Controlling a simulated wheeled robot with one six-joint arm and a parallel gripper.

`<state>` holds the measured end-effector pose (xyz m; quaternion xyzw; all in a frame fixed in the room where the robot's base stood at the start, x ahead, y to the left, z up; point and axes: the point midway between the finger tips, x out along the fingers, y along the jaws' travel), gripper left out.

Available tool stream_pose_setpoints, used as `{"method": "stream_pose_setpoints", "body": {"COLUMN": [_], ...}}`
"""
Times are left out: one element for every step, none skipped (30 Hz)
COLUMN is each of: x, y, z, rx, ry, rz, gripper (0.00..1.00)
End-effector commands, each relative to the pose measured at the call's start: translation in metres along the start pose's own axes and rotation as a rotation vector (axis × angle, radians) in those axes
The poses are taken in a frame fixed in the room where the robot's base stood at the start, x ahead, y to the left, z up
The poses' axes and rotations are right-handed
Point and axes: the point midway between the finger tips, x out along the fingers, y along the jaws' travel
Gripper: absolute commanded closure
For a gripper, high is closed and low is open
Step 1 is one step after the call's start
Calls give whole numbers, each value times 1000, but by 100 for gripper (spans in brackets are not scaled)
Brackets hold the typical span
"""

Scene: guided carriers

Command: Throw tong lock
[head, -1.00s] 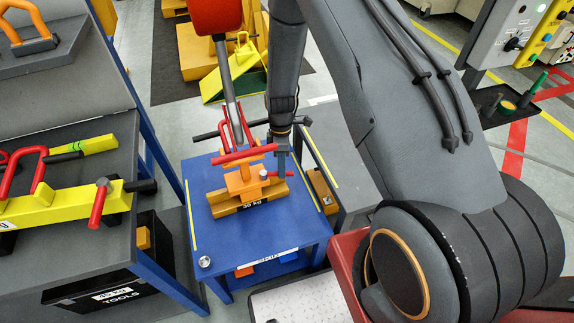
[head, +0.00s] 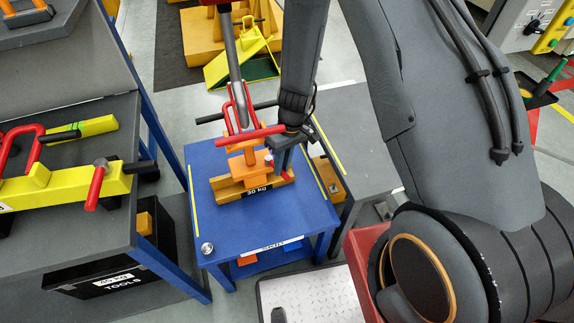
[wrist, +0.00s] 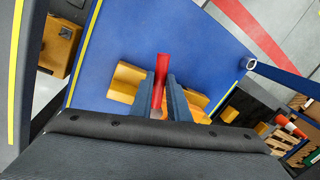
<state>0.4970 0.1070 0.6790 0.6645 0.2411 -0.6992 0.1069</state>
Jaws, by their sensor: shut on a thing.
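The tong is an orange clamp body (head: 243,166) with a red crossbar (head: 240,139) above it. It sits on a yellow block (head: 229,189) labelled 30 kg, on the blue table (head: 287,217). A small red lever (head: 269,159), which looks like the tong lock, sticks out at the body's right side. My gripper (head: 283,157) is beside it, right of the tong. In the wrist view, the red lever (wrist: 160,72) stands between the two grey fingers of my gripper (wrist: 166,92), which are shut on it. Its lower end is hidden by the fingers and the palm.
A grey pole (head: 232,55) rises from the tong. A dark bar (head: 222,116) crosses behind it. A workbench with a yellow beam (head: 65,188) stands at left. A grey table (head: 356,140) is at right.

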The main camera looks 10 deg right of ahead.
Motion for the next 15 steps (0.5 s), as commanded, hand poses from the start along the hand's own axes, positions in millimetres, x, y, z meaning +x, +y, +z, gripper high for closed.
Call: {"method": "stream_pose_setpoints", "body": {"x": [1,2,2,2,2,2,2,2,2,2,2,1,1,1,1], "y": [-1,-1,-2,-3,-3,-4,-4,-5,-5,-5,-5,-6,-6,-6,-6], "z": [-3,-3,-4,-4,-4,-4,-5,-5,-5,-6,-6,-6,-6,-6,-6], "rx": [30,48,71,88,103,122,134,146,160,169,178,187,192,197,203], "ry": [9,12,17,20,23,27,29,31,34,36,38,39,40,41,42], "rz": [1,1,1,1,1,0,0,0,0,0,0,0,0,0,0], "gripper": [100,100,100,100,100,100,100,100,100,100,100,100,100,100,100]}}
